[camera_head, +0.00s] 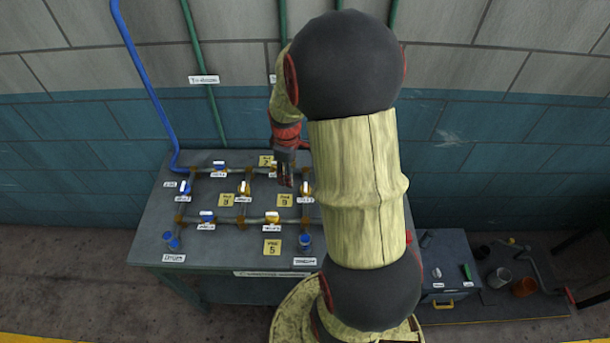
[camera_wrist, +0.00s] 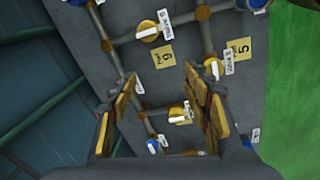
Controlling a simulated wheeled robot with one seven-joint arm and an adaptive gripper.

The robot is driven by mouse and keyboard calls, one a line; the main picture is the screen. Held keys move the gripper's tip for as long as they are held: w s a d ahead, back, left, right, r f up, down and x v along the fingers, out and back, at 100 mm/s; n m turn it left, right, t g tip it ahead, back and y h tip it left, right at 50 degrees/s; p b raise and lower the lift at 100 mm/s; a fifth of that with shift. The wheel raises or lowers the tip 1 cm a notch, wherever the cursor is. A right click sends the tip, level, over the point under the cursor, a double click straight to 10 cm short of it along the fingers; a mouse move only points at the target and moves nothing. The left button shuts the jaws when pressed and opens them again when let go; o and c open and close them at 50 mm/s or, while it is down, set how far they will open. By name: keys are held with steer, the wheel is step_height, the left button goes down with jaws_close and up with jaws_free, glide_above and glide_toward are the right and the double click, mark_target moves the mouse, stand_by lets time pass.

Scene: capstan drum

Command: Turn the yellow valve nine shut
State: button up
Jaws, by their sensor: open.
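A yellow valve (camera_wrist: 150,33) with a white handle sits on a grey pipe in the wrist view, beside a yellow tag (camera_wrist: 163,53) that reads like a 9. Its handle looks roughly in line with the pipe. In the head view this seems to be the valve (camera_head: 306,188) partly hidden beside my arm, with its tag (camera_head: 285,200) to the lower left. My gripper (camera_head: 284,178) is over the pipe panel; in the wrist view its fingers (camera_wrist: 160,80) are spread and hold nothing. The valve lies beyond the fingertips, apart from them.
Another yellow valve (camera_wrist: 178,113) shows between the fingers, and one by tag 5 (camera_wrist: 213,68) to the right. Blue valves (camera_head: 185,187) and pipes fill the grey bench (camera_head: 150,243). A grey box (camera_head: 450,262) stands right of the bench. A wall is behind it.

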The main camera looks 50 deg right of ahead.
steer(key=p, duration=0.2)
glide_above(306, 187)
steer(key=a, duration=0.1)
step_height(306, 187, down, 3)
steer(key=shift+f+n+g, duration=0.2)
steer(key=shift+n+g, duration=0.2)
steer(key=shift+d+f, duration=0.2)
steer(key=shift+f, duration=0.1)
steer(key=f, duration=0.7)
steer(key=shift+w+d+f+b, duration=0.1)
steer(key=shift+d+f+b, duration=0.15)
steer(key=shift+f+b, duration=0.1)
steer(key=shift+c, duration=1.1)
steer(key=c, duration=0.9)
